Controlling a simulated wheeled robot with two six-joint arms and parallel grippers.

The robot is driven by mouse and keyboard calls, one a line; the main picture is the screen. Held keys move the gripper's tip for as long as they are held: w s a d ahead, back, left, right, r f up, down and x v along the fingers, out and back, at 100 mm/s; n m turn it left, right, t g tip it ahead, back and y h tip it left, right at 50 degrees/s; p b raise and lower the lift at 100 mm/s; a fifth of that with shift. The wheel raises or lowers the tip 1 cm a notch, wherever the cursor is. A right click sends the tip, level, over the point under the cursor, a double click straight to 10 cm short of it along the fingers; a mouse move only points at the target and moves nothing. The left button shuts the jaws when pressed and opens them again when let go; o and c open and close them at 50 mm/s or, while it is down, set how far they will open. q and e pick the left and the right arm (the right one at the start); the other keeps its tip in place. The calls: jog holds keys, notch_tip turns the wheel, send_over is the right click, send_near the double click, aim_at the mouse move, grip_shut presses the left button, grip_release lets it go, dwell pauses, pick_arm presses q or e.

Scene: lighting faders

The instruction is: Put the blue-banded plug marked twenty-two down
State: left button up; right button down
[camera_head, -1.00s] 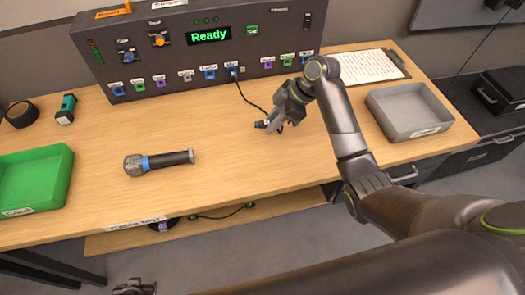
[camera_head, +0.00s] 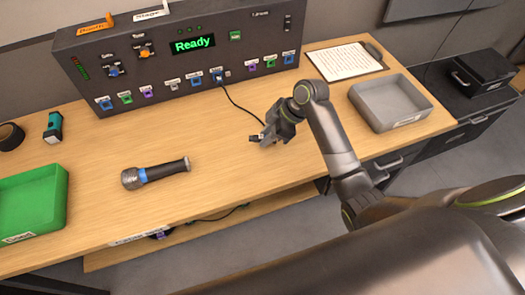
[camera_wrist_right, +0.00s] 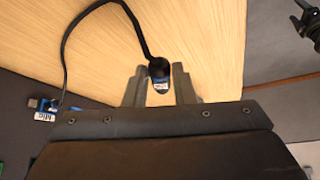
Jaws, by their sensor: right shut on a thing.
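My right gripper (camera_head: 259,138) is low over the front middle of the table (camera_head: 215,205). In the right wrist view it (camera_wrist_right: 159,88) is shut on a black plug (camera_wrist_right: 158,70) with a blue band and a small white label; the label's number is too small to read. A black cable (camera_head: 238,104) runs from the plug back to the control panel (camera_head: 180,60). I cannot tell whether the plug touches the table. My left gripper is not in view.
A microphone (camera_head: 155,173) lies left of my right gripper. A green tray (camera_head: 35,205) is at the far left, a grey tray (camera_head: 390,103) at the right. A clipboard (camera_head: 345,60) lies behind the grey tray. The wood around the gripper is clear.

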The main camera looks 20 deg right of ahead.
aim_at(261, 157)
notch_tip(261, 157, down, 7)
jog(key=shift+f+p, duration=0.2)
jog(key=shift+p, duration=0.1)
jog(key=shift+f, duration=0.15)
jog(key=shift+f, duration=0.25)
jog(key=c, duration=1.2)
grip_release()
